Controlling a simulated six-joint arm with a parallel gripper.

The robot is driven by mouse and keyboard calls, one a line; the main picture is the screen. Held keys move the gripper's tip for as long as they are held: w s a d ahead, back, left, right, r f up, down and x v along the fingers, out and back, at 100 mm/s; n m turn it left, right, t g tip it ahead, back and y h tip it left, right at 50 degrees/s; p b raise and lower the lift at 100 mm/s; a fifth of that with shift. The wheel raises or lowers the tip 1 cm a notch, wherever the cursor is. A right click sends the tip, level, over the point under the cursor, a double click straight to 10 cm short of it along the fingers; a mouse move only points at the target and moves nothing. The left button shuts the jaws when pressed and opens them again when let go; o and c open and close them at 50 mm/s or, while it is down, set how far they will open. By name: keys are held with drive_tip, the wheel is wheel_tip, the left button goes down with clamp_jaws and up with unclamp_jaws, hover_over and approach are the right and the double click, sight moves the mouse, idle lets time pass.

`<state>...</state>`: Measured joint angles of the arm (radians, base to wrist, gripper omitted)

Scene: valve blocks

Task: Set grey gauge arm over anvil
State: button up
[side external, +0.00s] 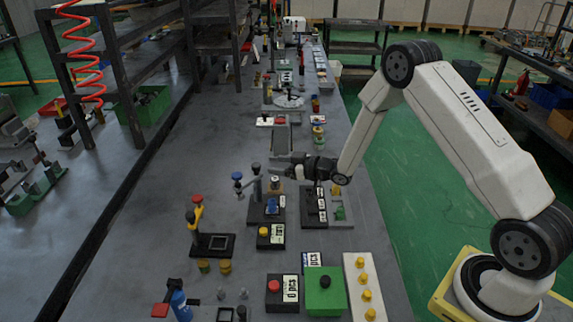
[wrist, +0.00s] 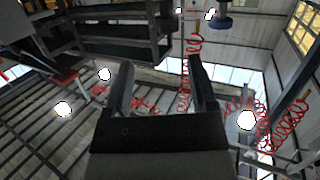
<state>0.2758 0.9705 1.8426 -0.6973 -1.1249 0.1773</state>
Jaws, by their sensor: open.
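A grey gauge arm (side external: 250,184) with a dark blue knob (side external: 238,177) at its left end stands on a post on a black base (side external: 263,214). The arm points left, away from the base's middle. A small blue part (side external: 272,206) sits on the base to the right of the post; I cannot tell whether it is the anvil. My gripper (side external: 280,162) is just behind and to the right of the post top, pointing left. In the wrist view my gripper (wrist: 163,85) is open with nothing between its fingers.
A yellow arm with a red knob (side external: 197,200) stands on another black base (side external: 208,246) at front left. A black block with a yellow button (side external: 264,233) lies in front. A green box (side external: 325,290) stands nearer. The grey bench (side external: 150,225) is clear at left.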

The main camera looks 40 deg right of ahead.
sight(256, 165)
drive_tip(key=shift+s+f+n+t+y, duration=0.2)
drive_tip(key=shift+f+n+t+y, duration=0.35)
drive_tip(key=shift+f+y, duration=0.65)
drive_tip(key=shift+w+r, duration=0.15)
drive_tip(key=shift+r, duration=0.1)
drive_tip(key=shift+x, duration=3.8)
drive_tip(key=shift+a+r, duration=0.1)
drive_tip(key=shift+r, duration=0.05)
clamp_jaws()
